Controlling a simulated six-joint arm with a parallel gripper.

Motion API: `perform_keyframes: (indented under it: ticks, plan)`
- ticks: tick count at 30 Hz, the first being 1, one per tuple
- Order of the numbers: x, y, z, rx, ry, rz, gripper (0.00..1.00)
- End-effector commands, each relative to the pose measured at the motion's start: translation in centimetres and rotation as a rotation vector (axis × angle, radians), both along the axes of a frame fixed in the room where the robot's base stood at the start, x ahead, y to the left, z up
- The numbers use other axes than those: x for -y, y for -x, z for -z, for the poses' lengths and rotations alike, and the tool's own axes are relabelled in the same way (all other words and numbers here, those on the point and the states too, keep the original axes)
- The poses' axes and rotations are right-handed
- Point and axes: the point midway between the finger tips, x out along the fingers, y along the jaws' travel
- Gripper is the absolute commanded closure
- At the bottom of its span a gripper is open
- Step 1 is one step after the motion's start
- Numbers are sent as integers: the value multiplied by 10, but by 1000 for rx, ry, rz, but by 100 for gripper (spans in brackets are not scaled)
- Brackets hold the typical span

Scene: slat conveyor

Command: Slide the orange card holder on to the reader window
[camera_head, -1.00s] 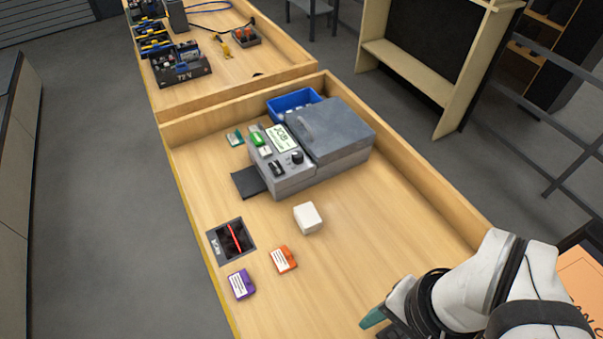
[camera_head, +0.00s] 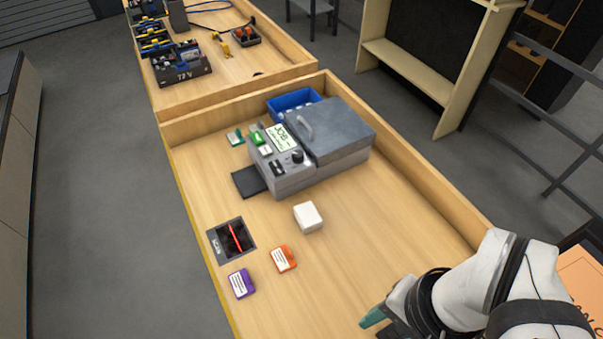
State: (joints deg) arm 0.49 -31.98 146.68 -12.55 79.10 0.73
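The orange card holder (camera_head: 284,259) lies flat on the wooden table, with a white label on its face. To its upper left is a dark square window (camera_head: 231,239) with a grey frame and a red line across it; it looks like the reader window. The holder is beside this window and apart from it. My gripper (camera_head: 373,317) is low at the right, clear of the holder. Only one teal fingertip shows plainly; the rest is hidden by my arm, so its opening cannot be seen.
A purple card holder (camera_head: 241,283) lies left of the orange one. A white block (camera_head: 308,217) stands above right of it. A grey machine (camera_head: 290,175) with a black pad (camera_head: 249,181) stands behind. Raised wooden edges bound the table's back and right. The front middle is clear.

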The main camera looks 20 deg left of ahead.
Motion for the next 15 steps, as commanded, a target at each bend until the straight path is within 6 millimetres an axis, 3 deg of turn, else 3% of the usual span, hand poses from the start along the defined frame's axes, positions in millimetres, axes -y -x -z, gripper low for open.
perform_keyframes:
  ticks: [6,11,15]
  plan:
    - [0,0,0,0,0,0,50]
    - [-16,-13,10,-79,-102,86,79]
    - [-47,-63,46,-258,-367,419,100]
